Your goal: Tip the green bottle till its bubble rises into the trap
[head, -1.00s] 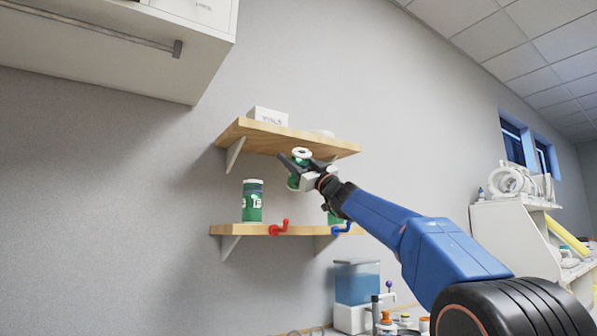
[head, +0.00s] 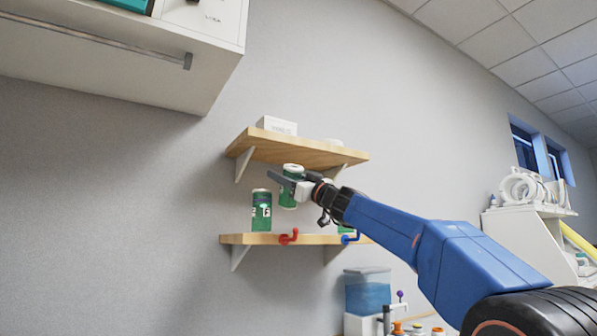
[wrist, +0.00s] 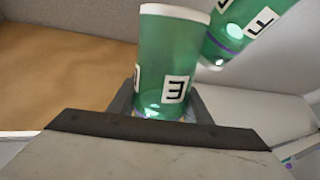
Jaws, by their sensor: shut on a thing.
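My gripper (head: 286,181) is shut on a green bottle (head: 291,198) with a white end up, held in the air between the two shelves and tilted slightly. In the wrist view the held bottle (wrist: 170,52) sits between the fingers, with a white rim and a letter label. A pale bright spot shows in it near the fingers; I cannot tell whether it is the bubble. A second green bottle (head: 261,212) stands upright on the lower shelf, left of the held one; another bottle (wrist: 250,25) shows in the wrist view. I cannot make out the trap.
The lower shelf (head: 262,239) carries red (head: 289,237) and blue (head: 349,239) hooks. Another green item (head: 345,230) is partly hidden behind my arm. The upper shelf (head: 300,150) is close above my gripper, with a white box (head: 277,125) on it.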

